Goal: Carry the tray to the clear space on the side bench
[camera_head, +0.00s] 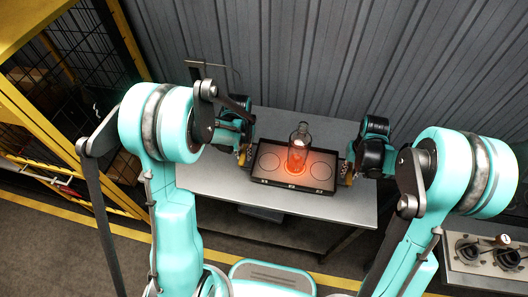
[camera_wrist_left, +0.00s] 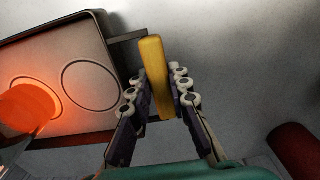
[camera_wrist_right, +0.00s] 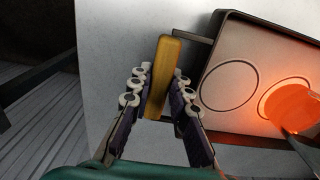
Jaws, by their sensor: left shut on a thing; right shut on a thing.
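The dark tray (camera_head: 262,176) with ring-shaped recesses is over the grey bench in the head view; I cannot tell whether it touches the top. A glowing orange bottle with a clear neck (camera_head: 300,146) stands upright in its middle recess; the outer recesses are empty. My left gripper (camera_head: 243,155) is shut on the tray's yellow handle at the left end, seen close in the left wrist view (camera_wrist_left: 154,75). My right gripper (camera_head: 350,172) is shut on the yellow handle at the right end, seen in the right wrist view (camera_wrist_right: 163,75).
The grey bench (camera_head: 215,180) has bare surface around the tray. A corrugated wall (camera_head: 300,60) stands behind it. A yellow-framed mesh cage (camera_head: 75,75) is at the left. A unit with round dark fittings (camera_head: 485,255) is at the lower right.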

